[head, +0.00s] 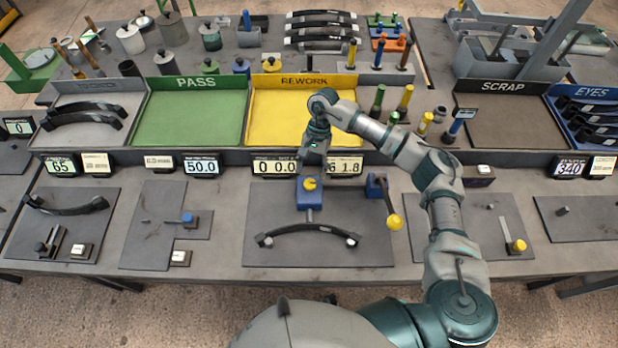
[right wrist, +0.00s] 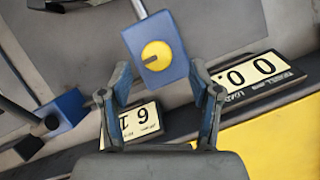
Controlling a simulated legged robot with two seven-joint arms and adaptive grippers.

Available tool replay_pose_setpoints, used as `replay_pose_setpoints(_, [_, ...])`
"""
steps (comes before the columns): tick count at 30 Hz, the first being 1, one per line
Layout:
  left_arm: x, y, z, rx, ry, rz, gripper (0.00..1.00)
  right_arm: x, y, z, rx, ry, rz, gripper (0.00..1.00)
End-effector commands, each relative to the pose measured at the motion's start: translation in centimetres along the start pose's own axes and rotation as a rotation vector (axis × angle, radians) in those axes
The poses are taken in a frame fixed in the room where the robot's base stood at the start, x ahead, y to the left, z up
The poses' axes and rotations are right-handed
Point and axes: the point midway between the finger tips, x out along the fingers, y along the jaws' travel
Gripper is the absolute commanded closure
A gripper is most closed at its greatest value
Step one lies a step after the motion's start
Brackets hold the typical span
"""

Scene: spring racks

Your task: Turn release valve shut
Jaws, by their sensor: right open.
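The release valve appears to be the round yellow knob (head: 309,184) with a dark slot, on the face of a blue block (head: 309,200) at the centre of the bench. The knob also shows in the right wrist view (right wrist: 156,56), just beyond my fingertips. My right gripper (head: 312,165) is above and behind the blue block, pointing down at it. In the right wrist view its two fingers (right wrist: 160,82) are spread apart with nothing between them. The knob lies ahead of the gap, and I see no clear contact. My left gripper is not in view.
A lever with a yellow ball (head: 395,222) stands right of the block. A dark leaf spring (head: 308,229) lies in front. Number displays (head: 272,167) line the ledge behind, below the yellow rework tray (head: 270,117). The green pass tray (head: 190,120) is left of it.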

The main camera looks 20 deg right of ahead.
Motion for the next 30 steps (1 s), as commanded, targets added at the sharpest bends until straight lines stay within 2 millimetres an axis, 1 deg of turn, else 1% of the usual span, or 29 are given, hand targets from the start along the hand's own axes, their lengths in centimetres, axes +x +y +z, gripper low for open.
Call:
replay_pose_setpoints(1, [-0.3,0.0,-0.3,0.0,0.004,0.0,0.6,0.9,0.1,0.1,0.0,-0.002,0.002,0.37])
replay_pose_setpoints(3, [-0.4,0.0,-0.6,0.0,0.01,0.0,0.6,1.9,0.1,0.0,0.001,-0.001,0.0,0.37])
replay_pose_setpoints(7, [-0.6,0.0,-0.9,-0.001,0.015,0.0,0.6,3.4,0.0,0.0,0.001,0.0,0.0,0.37])
replay_pose_setpoints(12, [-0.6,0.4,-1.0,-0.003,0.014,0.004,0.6,4.1,0.0,0.0,0.001,0.001,0.0,0.37])
replay_pose_setpoints(18, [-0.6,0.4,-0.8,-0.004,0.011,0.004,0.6,4.1,-0.1,0.1,0.001,0.002,0.0,0.37])
replay_pose_setpoints(19, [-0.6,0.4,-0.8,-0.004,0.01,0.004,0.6,4.1,-0.1,0.0,0.001,0.001,0.0,0.42])
replay_pose_setpoints(20, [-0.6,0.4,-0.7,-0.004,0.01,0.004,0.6,4.1,-0.1,0.0,0.001,0.001,0.0,0.5])
replay_pose_setpoints(21, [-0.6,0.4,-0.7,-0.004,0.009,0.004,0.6,4.1,0.0,0.0,0.001,0.001,0.0,0.6])
replay_pose_setpoints(23, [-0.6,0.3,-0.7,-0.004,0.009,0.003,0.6,4.1,0.0,0.0,0.0,0.001,-0.001,0.75])
replay_pose_setpoints(24, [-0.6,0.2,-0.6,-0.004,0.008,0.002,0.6,4.1,0.0,0.0,0.0,0.001,-0.001,0.85])
replay_pose_setpoints(25, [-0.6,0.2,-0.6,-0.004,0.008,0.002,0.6,4.1,-0.1,0.0,0.0,0.001,-0.002,0.92])
replay_pose_setpoints(26, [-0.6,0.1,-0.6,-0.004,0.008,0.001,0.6,4.1,-0.1,0.0,0.0,0.001,-0.002,0.96])
replay_pose_setpoints(30, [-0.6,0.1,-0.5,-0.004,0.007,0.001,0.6,4.1,-0.1,-0.1,0.001,0.0,-0.002,0.96])
